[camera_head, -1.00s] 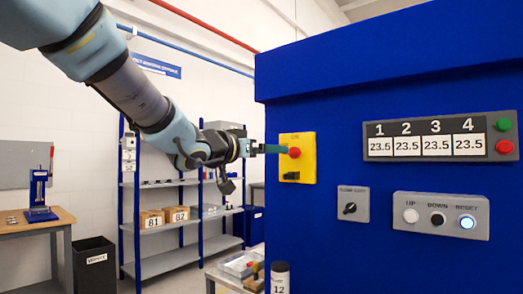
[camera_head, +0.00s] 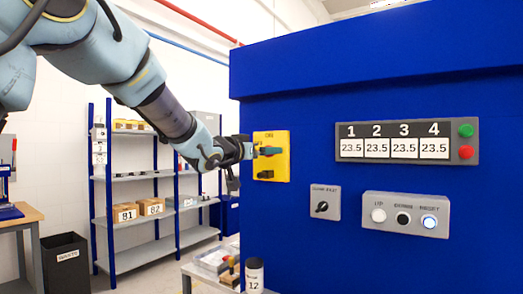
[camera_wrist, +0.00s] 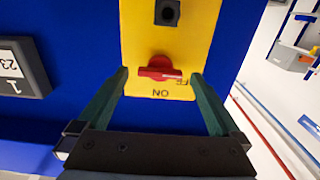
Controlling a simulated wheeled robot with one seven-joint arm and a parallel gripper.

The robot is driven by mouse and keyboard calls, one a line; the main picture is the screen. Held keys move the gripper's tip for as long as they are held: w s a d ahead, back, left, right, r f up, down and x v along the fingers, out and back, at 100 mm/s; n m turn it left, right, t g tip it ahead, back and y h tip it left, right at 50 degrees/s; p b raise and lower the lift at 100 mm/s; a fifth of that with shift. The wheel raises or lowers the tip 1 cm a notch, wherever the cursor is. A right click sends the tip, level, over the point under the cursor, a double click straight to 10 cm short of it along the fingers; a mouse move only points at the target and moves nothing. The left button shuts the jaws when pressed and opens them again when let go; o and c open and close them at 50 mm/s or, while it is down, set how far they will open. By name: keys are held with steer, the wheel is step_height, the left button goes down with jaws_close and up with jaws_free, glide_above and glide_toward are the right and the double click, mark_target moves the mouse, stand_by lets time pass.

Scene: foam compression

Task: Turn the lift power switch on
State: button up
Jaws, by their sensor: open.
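The lift power switch is a yellow plate (camera_head: 283,169) with a red rotary handle, on the blue machine's front. In the wrist view, the yellow plate (camera_wrist: 190,28) appears upside down, and the red handle (camera_wrist: 160,70) lies crosswise. "ON" is printed beside the handle, and a smaller, partly covered label, seemingly "OFF", sits near its right end. My gripper (camera_head: 268,151) is at the plate and mostly hides the handle in the head view. In the wrist view, my gripper (camera_wrist: 160,76) is open, with one green finger on each side of the handle; contact cannot be told.
A dark square fitting (camera_wrist: 168,12) sits on the same plate. To the right are a number display (camera_head: 395,130), a small black rotary switch (camera_head: 322,204) and a button box (camera_head: 404,217) with its reset button lit. A low table (camera_head: 205,275) stands below left.

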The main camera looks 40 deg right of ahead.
steer(key=c, duration=1.4)
steer(key=shift+m+b, duration=0.3)
steer(key=shift+b, duration=0.05)
steer(key=m+b, duration=0.2)
steer(key=shift+f+m+b, duration=0.2)
steer(key=shift+m+b, duration=0.1)
steer(key=shift+b, duration=0.1)
steer(key=m+b, duration=0.4)
steer(key=m, duration=0.1)
steer(key=shift+s+m, duration=0.15)
steer(key=shift+m, duration=0.15)
steer(key=m+b, duration=0.2)
steer(key=m, duration=0.2)
steer(key=shift+b, duration=0.4)
steer(key=m+b, duration=0.2)
steer(key=m, duration=0.3)
